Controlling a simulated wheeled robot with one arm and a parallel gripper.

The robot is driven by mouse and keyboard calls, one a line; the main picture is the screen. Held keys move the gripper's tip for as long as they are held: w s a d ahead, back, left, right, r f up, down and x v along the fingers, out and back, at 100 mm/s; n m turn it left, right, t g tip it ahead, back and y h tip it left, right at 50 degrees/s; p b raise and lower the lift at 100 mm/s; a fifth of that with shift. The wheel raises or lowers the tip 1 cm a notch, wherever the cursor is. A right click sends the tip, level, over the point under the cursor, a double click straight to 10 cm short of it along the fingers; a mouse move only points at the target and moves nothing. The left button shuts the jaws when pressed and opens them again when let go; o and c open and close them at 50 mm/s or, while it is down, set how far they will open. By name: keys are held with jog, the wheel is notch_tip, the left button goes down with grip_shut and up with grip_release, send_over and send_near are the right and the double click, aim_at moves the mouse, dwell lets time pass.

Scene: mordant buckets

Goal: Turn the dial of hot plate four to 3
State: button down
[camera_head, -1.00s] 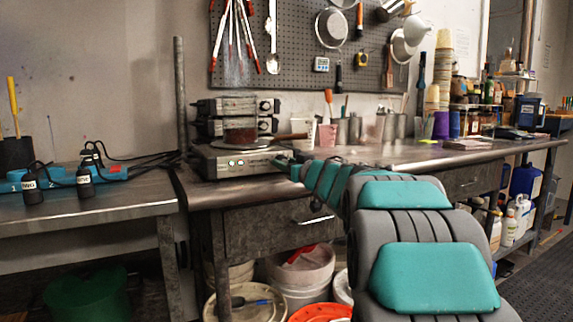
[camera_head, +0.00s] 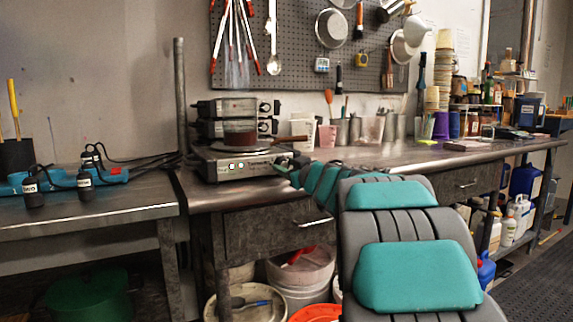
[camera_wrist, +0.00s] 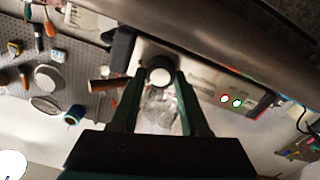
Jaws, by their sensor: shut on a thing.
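A hot plate (camera_head: 215,170) stands on the steel bench with two small lit lamps on its front. Its front also shows in the wrist view (camera_wrist: 205,88), with one lamp reddish and one green. A round dial (camera_wrist: 159,75) with a pale face and dark rim sits between the fingers of my gripper (camera_wrist: 157,77), which is shut on it. In the head view, my gripper (camera_head: 287,165) is at the right end of the hot plate's front, and the dial is hidden. I cannot read a plate number or the dial's setting.
More hot plates (camera_head: 222,108) are stacked behind. Cups (camera_head: 327,136) stand to the right. A metal post (camera_head: 180,95) rises at the left.

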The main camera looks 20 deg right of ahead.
jog(key=shift+f+n, duration=0.1)
jog(key=shift+n, duration=1.8)
jog(key=shift+c, duration=2)
grip_release()
jog(key=shift+s, duration=0.15)
jog(key=s, duration=0.7)
jog(key=shift+s+p, duration=0.3)
jog(key=shift+d, duration=0.15)
